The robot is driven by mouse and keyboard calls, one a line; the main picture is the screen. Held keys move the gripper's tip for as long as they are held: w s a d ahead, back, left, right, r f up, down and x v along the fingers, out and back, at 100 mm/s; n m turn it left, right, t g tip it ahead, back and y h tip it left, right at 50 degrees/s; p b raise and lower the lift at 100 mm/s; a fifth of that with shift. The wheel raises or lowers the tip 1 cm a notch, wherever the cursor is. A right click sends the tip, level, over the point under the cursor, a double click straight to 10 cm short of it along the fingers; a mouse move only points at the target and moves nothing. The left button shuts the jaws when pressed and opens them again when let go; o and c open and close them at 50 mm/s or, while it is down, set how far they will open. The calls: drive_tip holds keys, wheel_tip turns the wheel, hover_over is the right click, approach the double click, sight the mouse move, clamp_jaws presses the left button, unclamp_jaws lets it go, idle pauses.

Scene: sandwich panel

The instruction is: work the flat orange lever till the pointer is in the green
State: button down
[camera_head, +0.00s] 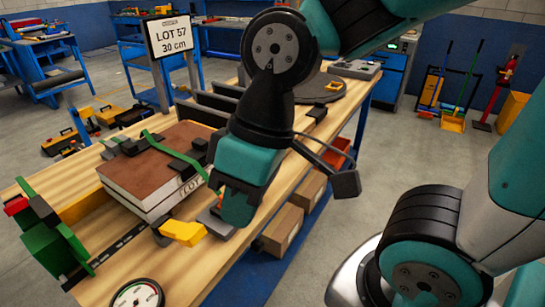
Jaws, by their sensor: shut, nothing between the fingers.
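The flat orange lever (183,232), yellow-orange in this light, sticks out at the front right of the clamped stack, near the table's edge. The round white gauge (138,293) lies at the bottom edge and is partly cut off. Coloured marks show on its dial, but I cannot make out where the pointer stands. My gripper (213,220) is at the lower end of my arm, just right of the lever and close to it. It is shut and holds nothing. My arm hides part of the gripper, and I cannot tell whether it touches the lever.
A brown-topped white panel stack (160,160) with a green strap lies left of my arm. A green clamp block (52,250) stands at the table's left end. A LOT 57 sign (170,36) rises behind. Cardboard boxes (282,229) sit below the table's right edge.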

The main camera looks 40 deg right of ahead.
drive_tip(key=w+d+m+t+h+p, duration=0.15)
drive_tip(key=w+d+m+p, duration=0.5)
drive_tip(key=w, duration=0.85)
drive_tip(key=w+d+f+h+p, duration=0.1)
drive_tip(key=w+d+f+p, duration=0.1)
drive_tip(key=d, duration=0.3)
drive_tip(key=w+d+f+m+p, duration=0.1)
drive_tip(key=w+d+f+p, duration=0.1)
drive_tip(key=d, duration=0.3)
drive_tip(key=w+d+f+m+h+p, duration=0.1)
drive_tip(key=w+d+f+p, duration=0.1)
drive_tip(key=d, duration=0.3)
drive_tip(key=shift+w+d+f+h+p, duration=0.15)
drive_tip(key=shift+w+d+h+p, duration=0.1)
drive_tip(key=shift+h+p, duration=0.15)
drive_tip(key=shift+d+f, duration=0.25)
